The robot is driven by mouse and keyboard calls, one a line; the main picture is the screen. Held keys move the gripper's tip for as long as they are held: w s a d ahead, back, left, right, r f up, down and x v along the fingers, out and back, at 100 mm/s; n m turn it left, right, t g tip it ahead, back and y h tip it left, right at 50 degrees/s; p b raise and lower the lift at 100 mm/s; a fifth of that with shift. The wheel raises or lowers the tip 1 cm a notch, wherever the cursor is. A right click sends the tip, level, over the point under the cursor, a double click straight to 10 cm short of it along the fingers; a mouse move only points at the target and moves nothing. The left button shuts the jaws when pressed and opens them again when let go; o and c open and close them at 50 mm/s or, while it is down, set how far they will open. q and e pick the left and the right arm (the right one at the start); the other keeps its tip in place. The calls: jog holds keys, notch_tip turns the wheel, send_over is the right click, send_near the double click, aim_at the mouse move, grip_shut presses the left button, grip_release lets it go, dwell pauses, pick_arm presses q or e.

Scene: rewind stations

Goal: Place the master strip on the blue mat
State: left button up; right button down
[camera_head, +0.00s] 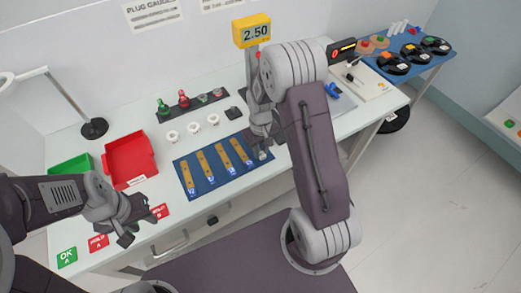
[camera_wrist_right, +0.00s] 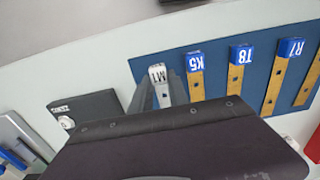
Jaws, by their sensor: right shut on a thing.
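The master strip, with a pale end marked M1 (camera_wrist_right: 158,73), is between the fingers of my right gripper (camera_wrist_right: 166,92). In the head view my right gripper (camera_head: 262,142) is at the right end of the blue mat (camera_head: 213,191), and the strip's pale end (camera_head: 262,155) shows just below it. The strip appears over the mat's edge beside the K5 strip (camera_wrist_right: 195,75); I cannot tell whether it touches the mat. Most of the strip is hidden. My left gripper (camera_head: 132,226) is apart from the mat, over the table's front left, with its fingers spread and empty.
Several brass strips with blue ends, including T8 (camera_wrist_right: 238,75) and R7 (camera_wrist_right: 284,75), lie in a row on the mat. A red tray (camera_head: 130,158) and a green tray (camera_head: 70,168) stand left. White rings (camera_head: 193,128) lie behind the mat. A yellow display (camera_head: 252,30) reads 2.50.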

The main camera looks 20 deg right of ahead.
jog(key=shift+f, duration=0.1)
jog(key=c, duration=1.3)
grip_release()
jog(key=shift+o, duration=0.2)
notch_tip(320, 180, up, 12)
jog(key=p, duration=0.1)
jog(key=s+a, duration=0.2)
jog(key=s, duration=0.4)
jog(key=s+a+f+m+t, duration=0.1)
jog(key=s+a, duration=0.1)
jog(key=s, duration=0.4)
jog(key=shift+s+a+f, duration=0.25)
jog(key=shift+s+f, duration=0.05)
jog(key=shift+s, duration=0.1)
